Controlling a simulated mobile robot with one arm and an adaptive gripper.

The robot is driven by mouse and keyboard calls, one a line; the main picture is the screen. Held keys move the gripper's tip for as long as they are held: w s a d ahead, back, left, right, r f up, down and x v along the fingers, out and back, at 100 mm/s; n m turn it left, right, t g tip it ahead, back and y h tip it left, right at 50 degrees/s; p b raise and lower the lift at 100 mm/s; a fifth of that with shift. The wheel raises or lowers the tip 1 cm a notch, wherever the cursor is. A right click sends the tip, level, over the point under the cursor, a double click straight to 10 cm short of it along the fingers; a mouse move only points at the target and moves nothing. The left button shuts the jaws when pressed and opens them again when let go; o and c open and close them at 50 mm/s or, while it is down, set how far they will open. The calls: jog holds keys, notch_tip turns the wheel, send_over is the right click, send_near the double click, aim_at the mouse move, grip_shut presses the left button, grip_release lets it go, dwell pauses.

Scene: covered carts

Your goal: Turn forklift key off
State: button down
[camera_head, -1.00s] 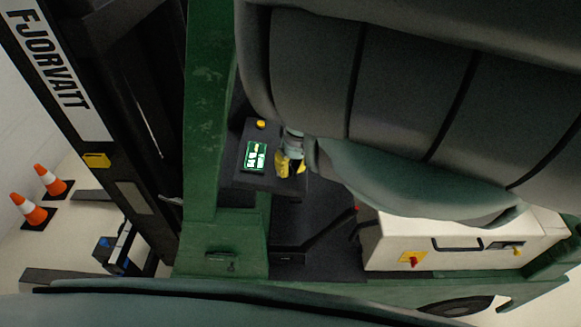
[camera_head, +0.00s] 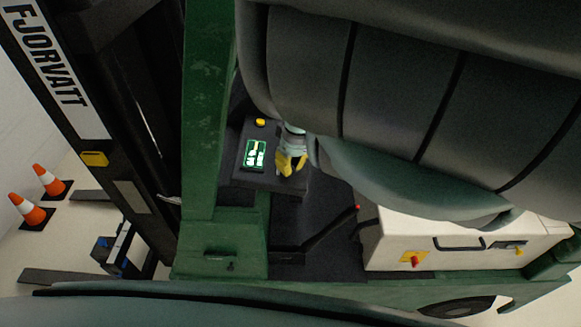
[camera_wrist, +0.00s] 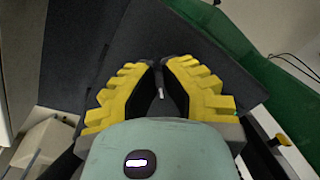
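My gripper (camera_head: 290,174) reaches down onto the dark console (camera_head: 250,180) of the green forklift, just right of its lit display (camera_head: 255,154). Its yellow fingers point down at the console and a gap shows between their tips. In the wrist view, the fingers (camera_wrist: 160,64) stand apart on either side of a small dark piece with a pale end, which looks like the key (camera_wrist: 160,92). I cannot tell whether either finger touches it. The key is hidden by the gripper in the head view, and its on or off position cannot be read.
A yellow button (camera_head: 260,122) sits on the console above the display. The green post (camera_head: 208,110) stands close on the left. A white box (camera_head: 400,245) with a red knob (camera_head: 415,261) lies lower right. Two orange cones (camera_head: 27,208) stand far left.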

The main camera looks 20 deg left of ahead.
jog(key=n+b, duration=0.2)
jog(key=n, duration=0.2)
jog(key=shift+f+n, duration=0.1)
jog(key=shift+n, duration=0.2)
jog(key=n+t+b, duration=0.1)
jog(key=n, duration=0.3)
jog(key=shift+n, duration=0.3)
jog(key=c, duration=1.1)
grip_release()
